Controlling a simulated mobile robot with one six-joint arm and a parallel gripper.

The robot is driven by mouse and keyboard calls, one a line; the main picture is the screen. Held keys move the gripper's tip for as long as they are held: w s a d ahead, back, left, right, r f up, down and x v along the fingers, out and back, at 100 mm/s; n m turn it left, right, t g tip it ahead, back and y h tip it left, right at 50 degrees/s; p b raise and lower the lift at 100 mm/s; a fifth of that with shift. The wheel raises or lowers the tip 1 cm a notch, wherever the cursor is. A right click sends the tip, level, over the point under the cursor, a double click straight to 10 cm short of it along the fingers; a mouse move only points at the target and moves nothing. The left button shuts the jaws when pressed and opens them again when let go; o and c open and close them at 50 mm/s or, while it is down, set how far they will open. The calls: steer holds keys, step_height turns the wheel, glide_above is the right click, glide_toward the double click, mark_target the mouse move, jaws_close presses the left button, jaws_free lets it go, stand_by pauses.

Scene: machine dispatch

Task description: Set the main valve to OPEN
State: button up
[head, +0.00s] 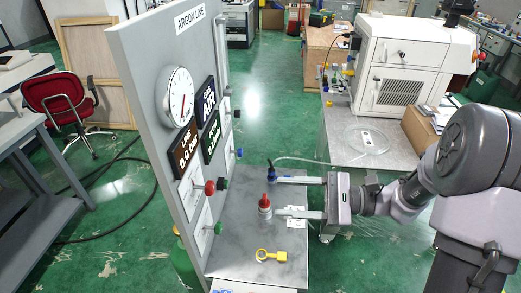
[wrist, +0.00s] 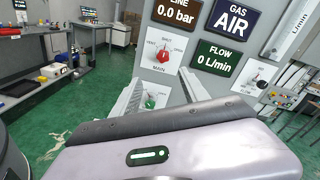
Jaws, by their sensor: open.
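The main valve is a red knob (head: 210,187) on the grey ARGON LINE panel (head: 150,70). In the wrist view the red knob (wrist: 162,57) sits on a white plate marked MAIN, with small position labels around it. Its pointer seems to face up, but I cannot read its setting surely. My gripper (head: 276,196) is open and empty, its fingers level and pointing at the panel, well apart from the knob. In the wrist view the gripper (wrist: 161,78) has its fingertips just below the red knob.
A green knob (wrist: 150,103) sits below the main valve. Displays read LINE 0.0 bar (wrist: 177,12), GAS AIR (wrist: 238,20) and FLOW 0 L/min (wrist: 223,54). A red-topped fitting (head: 265,204) and a yellow tag (head: 270,255) stand or lie on the metal shelf (head: 235,250).

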mark_target(213, 189)
steer(key=shift+t, duration=0.3)
steer(key=a, duration=0.6)
steer(key=w+a+b, duration=0.1)
steer(key=a, duration=1)
steer(key=shift+w+a, duration=0.3)
steer(key=shift+w, duration=0.1)
jaws_close()
